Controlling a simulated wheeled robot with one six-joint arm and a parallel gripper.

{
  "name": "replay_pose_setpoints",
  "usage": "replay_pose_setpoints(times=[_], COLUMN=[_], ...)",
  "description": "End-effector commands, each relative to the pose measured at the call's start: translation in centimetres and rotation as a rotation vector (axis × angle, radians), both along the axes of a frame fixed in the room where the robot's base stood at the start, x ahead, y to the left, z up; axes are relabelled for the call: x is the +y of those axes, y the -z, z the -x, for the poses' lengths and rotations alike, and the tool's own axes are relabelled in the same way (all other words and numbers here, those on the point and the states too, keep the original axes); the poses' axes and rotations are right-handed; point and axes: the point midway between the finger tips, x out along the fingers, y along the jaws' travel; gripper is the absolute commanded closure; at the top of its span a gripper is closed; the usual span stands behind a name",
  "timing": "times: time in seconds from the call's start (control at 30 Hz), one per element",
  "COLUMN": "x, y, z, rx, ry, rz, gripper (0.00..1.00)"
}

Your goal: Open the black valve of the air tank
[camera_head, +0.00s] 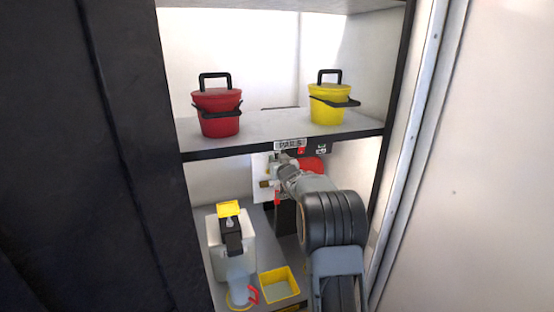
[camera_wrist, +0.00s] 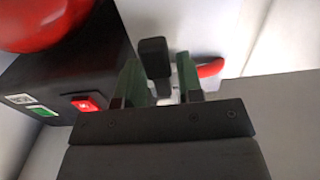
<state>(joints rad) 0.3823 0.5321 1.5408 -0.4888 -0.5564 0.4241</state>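A black block-like knob (camera_wrist: 153,58), which looks like the black valve, shows in the wrist view. It stands between or just beyond the two green fingers of my gripper (camera_wrist: 157,80). The fingers are apart, with a gap on the right side of the knob; I cannot tell whether the left finger touches it. A pale metallic part shows below the knob. A rounded red body (camera_wrist: 45,18), possibly the air tank, is at the upper left. In the head view my gripper (camera_head: 283,166) is under the upper shelf, and my arm hides much of the equipment there.
A red handle (camera_wrist: 211,68) is close right of my fingers. A black box with a lit red switch (camera_wrist: 86,105) is at left. The upper shelf (camera_head: 265,133) holds a red pail (camera_head: 217,115) and a yellow pail (camera_head: 328,105). A white container (camera_head: 222,250) and yellow tray (camera_head: 280,285) stand below.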

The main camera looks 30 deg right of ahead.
Motion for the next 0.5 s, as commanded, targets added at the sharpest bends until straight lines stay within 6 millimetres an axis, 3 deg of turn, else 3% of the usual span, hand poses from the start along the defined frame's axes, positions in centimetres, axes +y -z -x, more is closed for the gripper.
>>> replay_pose_setpoints(times=[0.37,0.5], x=[-0.02,-0.03], y=[0.03,0.03], z=[-0.44,-0.43], rx=[0.000,0.000], ry=[0.000,0.000], rz=[0.000,0.000], gripper=[0.66,0.77])
